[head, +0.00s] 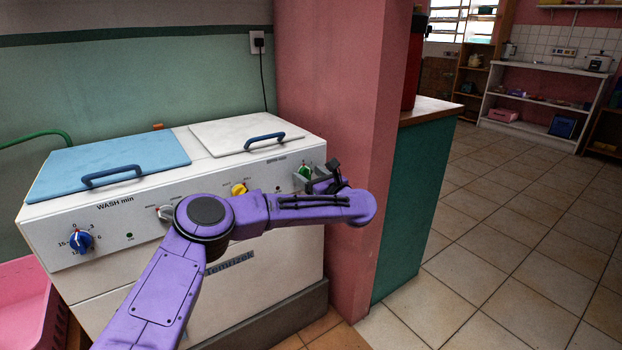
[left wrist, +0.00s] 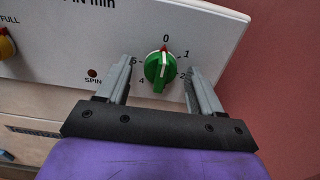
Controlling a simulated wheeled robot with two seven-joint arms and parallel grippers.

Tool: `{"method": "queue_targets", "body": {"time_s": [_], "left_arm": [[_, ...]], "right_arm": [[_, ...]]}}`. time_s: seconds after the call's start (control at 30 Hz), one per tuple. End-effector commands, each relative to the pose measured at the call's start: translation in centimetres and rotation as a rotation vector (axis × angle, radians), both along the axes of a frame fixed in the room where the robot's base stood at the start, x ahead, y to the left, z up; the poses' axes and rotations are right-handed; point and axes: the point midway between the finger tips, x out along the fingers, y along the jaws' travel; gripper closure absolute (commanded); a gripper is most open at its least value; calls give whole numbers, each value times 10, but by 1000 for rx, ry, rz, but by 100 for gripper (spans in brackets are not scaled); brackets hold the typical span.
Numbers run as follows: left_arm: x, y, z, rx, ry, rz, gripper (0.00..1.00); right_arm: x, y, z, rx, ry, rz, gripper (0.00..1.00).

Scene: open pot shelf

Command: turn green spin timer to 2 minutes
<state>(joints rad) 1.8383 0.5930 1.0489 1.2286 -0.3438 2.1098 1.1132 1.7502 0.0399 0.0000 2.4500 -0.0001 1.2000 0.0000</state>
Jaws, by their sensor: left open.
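The green spin timer (left wrist: 159,69) is a round knob on the washer's white front panel. In the left wrist view its red mark points up at 0, with 1 and 2 down the right side and 4 and 5 on the left. My left gripper (left wrist: 160,82) is open, with one finger on each side of the knob and gaps visible between. In the head view the green knob (head: 305,172) is partly hidden by my left gripper (head: 318,180) at the panel's right end. My right gripper is not in view.
The washer panel also carries a blue knob (head: 81,241), a yellow knob (head: 239,189) and a grey-white knob (head: 166,212). A pink wall pillar (head: 345,90) stands close to the right of the washer. Open tiled floor lies farther right.

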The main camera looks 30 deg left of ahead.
Motion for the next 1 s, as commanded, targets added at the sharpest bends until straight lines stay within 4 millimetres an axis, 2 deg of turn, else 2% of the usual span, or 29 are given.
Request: {"method": "queue_targets", "body": {"time_s": [0.1, 0.13, 0.2, 0.3, 0.67, 1.0], "left_arm": [[0, 0, 0, 0, 0, 0, 34], [0, 0, 0, 0, 0, 0, 40], [0, -1, 0, 0, 1, 0, 63], [0, -1, 0, 0, 1, 0, 90], [0, -1, 1, 18, 47, -1, 90], [0, -2, 3, 111, 268, -2, 90]], "right_arm": [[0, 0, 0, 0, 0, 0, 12], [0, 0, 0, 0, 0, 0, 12], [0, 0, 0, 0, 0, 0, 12], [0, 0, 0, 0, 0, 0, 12], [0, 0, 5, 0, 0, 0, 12], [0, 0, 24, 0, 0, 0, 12]]}}
